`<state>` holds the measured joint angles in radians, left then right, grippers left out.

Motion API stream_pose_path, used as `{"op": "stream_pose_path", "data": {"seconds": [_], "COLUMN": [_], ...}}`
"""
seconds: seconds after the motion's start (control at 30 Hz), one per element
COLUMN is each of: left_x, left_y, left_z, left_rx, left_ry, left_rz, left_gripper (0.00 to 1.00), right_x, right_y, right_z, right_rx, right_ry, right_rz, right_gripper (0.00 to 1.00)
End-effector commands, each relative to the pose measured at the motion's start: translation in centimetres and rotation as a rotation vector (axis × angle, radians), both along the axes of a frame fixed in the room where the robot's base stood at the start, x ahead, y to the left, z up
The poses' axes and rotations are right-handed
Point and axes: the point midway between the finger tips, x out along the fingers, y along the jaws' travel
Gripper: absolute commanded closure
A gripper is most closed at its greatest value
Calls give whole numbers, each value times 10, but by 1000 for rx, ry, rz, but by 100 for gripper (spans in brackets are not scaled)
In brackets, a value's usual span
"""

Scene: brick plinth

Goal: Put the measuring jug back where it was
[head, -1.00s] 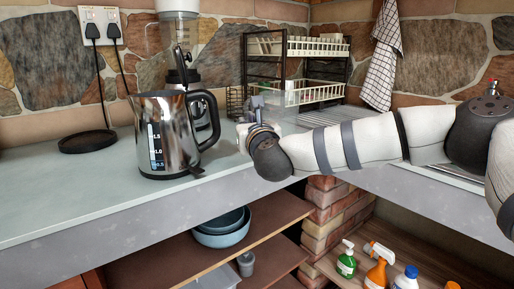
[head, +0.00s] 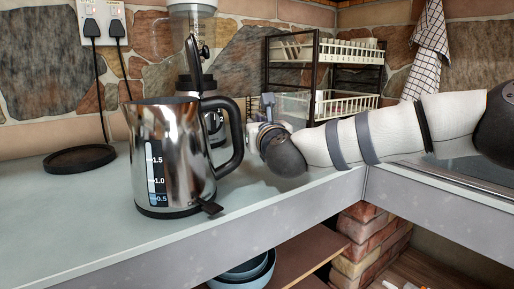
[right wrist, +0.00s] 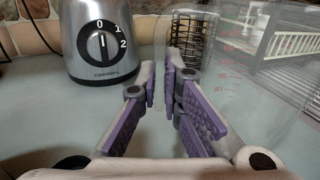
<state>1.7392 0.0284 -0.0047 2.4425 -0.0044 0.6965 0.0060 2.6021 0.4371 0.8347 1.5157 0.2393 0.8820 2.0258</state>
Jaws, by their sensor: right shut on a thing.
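The measuring jug is clear, with red marks on its wall, and fills the right side of the right wrist view (right wrist: 228,95). In the head view it shows only faintly behind my right gripper (head: 268,110). My right gripper is shut on the jug; its purple-padded fingers also show in the right wrist view (right wrist: 166,88), at the jug's left side. The exact grip point and the jug's base are hard to make out, so I cannot tell whether it touches the counter (head: 80,215). My left gripper is not in view.
A steel kettle (head: 180,165) stands on the counter left of my right gripper. A blender (right wrist: 100,40) stands behind it. A black wire dish rack (head: 325,75) stands at the back. A round black base (head: 80,158) lies left. The counter's front left is clear.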

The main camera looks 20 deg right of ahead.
Motion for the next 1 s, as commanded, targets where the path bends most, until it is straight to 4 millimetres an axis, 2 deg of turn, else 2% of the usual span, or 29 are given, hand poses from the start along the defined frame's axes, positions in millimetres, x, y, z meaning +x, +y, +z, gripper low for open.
{"op": "stream_pose_path", "data": {"seconds": [0.13, 0.27, 0.6, 0.63, 0.7, 1.0], "left_x": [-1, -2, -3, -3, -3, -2], "left_y": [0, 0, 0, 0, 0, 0], "left_z": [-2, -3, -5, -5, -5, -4], "left_rx": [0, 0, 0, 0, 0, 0], "left_ry": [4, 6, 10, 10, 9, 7], "left_rz": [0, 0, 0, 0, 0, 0], "left_gripper": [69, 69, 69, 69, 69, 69], "right_x": [0, 0, 0, 0, 0, 0], "right_y": [1, 1, 0, 0, 0, 0], "right_z": [-30, -46, -51, -51, -50, -48], "right_rx": [-2, -2, -1, -1, -1, -1], "right_ry": [3, 0, 0, 0, 0, -1], "right_rz": [2, 1, 1, 1, 1, 1], "right_gripper": [100, 100, 100, 89, 73, 73]}}
